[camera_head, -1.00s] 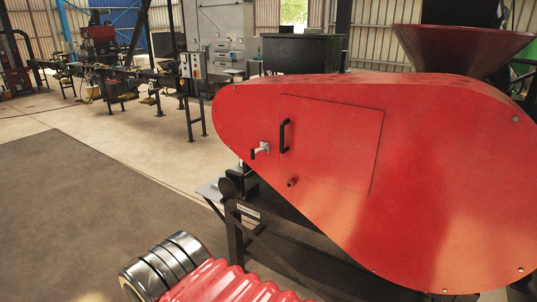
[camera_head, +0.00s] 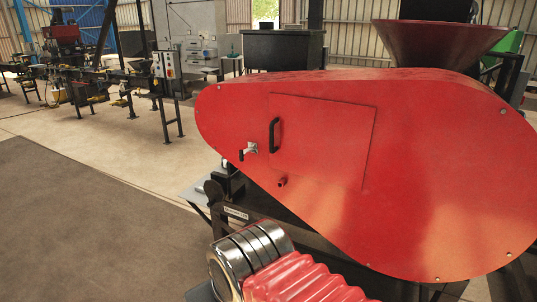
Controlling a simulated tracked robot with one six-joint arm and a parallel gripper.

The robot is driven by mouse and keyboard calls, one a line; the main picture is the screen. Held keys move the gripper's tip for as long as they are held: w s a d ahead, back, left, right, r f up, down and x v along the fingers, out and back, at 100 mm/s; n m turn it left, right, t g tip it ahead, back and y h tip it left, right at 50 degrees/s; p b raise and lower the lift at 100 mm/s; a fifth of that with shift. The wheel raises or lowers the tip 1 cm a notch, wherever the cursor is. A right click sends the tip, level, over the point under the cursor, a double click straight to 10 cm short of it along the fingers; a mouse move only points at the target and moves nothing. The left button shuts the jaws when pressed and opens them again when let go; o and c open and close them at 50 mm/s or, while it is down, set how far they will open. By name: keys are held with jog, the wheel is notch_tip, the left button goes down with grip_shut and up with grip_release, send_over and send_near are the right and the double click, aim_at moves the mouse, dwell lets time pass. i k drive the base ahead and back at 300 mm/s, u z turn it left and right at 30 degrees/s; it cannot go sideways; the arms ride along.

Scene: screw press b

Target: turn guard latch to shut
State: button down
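The guard latch (camera_head: 248,149) is a small pale piece with a dark grip at the left edge of the guard door. The square guard door (camera_head: 325,150) lies flush in the large red guard (camera_head: 430,160), with a black bar handle (camera_head: 274,135) near its left side. The latch grip points left and slightly down, away from the door. A short red peg (camera_head: 282,182) sticks out below the door's lower left corner.
A dark frame (camera_head: 236,214) and a grey plate (camera_head: 198,192) stand under the guard's left end. A red hopper (camera_head: 440,45) rises behind. Open floor (camera_head: 80,225) lies to the left.

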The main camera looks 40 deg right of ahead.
aim_at(243, 153)
jog(key=z, duration=0.8)
jog(key=k, duration=1.3)
jog(key=z, duration=0.1)
jog(key=i, duration=1.6)
jog(key=u, duration=0.8)
jog(key=i, duration=0.55)
jog(key=u, duration=0.3)
